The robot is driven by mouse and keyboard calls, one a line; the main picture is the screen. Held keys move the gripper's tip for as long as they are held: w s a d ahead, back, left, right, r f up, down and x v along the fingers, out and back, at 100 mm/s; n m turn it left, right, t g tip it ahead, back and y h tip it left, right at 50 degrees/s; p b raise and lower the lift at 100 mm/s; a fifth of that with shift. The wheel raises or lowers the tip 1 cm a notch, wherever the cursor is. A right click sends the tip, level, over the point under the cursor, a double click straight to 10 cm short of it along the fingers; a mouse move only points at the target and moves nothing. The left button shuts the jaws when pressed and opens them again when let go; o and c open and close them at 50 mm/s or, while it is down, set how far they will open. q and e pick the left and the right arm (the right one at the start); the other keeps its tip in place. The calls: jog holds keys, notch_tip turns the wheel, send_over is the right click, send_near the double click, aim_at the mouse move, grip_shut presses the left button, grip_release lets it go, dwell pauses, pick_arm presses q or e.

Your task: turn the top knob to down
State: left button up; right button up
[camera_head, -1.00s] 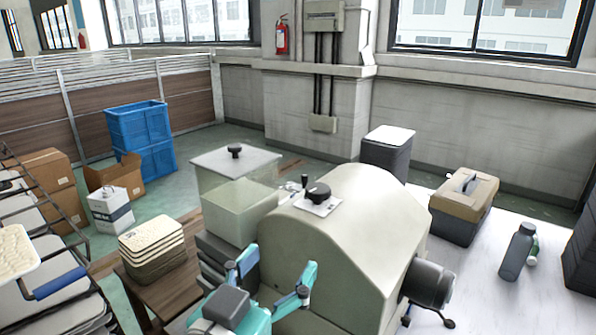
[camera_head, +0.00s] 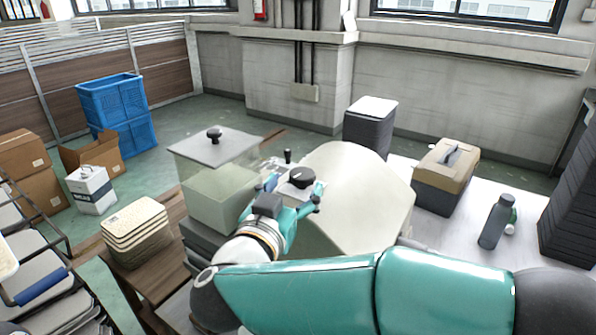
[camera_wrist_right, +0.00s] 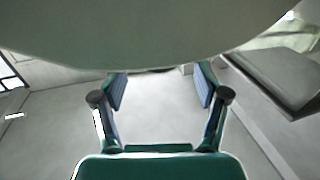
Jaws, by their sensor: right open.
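In the right wrist view the gripper (camera_wrist_right: 160,90) is open, blue pads apart; a pale curved surface fills the top, and a dark sliver shows between the fingers. My left gripper is not in view.
A small black-tipped lever (camera_head: 288,156) stands just behind the knob. A toolbox (camera_head: 446,172) and a bottle (camera_head: 495,222) are right.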

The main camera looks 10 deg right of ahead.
aim_at(296, 182)
jog(key=shift+p+x, duration=0.3)
jog(key=shift+x, duration=1.4)
jog(key=c, duration=1)
jog(key=shift+a, duration=0.2)
jog(key=shift+c, duration=0.8)
jog(key=shift+d, duration=0.2)
